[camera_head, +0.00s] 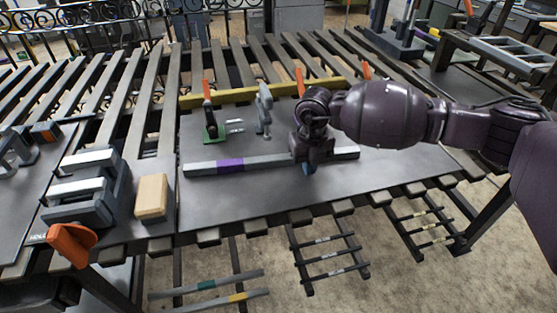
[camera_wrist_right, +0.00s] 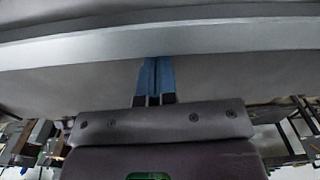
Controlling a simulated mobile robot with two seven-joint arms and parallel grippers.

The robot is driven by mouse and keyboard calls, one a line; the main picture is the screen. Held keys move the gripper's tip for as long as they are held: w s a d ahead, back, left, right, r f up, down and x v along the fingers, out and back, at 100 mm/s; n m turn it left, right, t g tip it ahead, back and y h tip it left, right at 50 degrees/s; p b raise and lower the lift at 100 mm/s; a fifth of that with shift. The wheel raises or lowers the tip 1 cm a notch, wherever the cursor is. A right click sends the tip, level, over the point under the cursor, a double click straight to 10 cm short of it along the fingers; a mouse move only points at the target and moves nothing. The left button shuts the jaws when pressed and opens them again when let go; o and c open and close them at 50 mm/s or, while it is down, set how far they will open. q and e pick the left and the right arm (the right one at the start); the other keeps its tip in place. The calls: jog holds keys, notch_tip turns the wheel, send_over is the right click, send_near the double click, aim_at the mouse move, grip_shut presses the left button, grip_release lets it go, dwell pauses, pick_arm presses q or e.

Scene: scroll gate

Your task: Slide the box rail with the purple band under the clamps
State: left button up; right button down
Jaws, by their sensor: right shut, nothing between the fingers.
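The grey box rail with the purple band (camera_head: 231,165) lies flat across the grey plate, in front of the clamps. A clamp with an orange handle and green base (camera_head: 210,125) and a grey clamp (camera_head: 264,110) stand behind it. My right gripper (camera_head: 308,168) is over the near side of the rail's right half and hides part of it. In the right wrist view, its blue fingertips (camera_wrist_right: 155,62) are shut together and empty. They reach the near edge of the rail (camera_wrist_right: 220,38); whether they touch cannot be told. My left gripper is out of view.
A yellow bar (camera_head: 240,95) lies behind the clamps, with more orange handles (camera_head: 299,81) near it. A grey vise (camera_head: 85,190) with an orange knob and a wooden block (camera_head: 151,196) stand left. The plate in front of the rail (camera_head: 250,200) is clear.

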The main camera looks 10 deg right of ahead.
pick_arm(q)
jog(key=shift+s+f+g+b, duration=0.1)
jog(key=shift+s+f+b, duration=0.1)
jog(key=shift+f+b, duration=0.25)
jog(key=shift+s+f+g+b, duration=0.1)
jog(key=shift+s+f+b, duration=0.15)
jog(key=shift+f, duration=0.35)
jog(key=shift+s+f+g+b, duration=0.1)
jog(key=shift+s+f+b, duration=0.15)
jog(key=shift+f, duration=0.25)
pick_arm(e)
jog(key=shift+w, duration=2.55)
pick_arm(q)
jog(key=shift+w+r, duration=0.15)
pick_arm(e)
jog(key=shift+s, duration=0.15)
jog(key=shift+s+r+p, duration=0.15)
jog(key=shift+s+p, duration=0.35)
jog(key=shift+s, duration=0.05)
jog(key=shift+s+p, duration=0.35)
jog(key=shift+s, duration=0.2)
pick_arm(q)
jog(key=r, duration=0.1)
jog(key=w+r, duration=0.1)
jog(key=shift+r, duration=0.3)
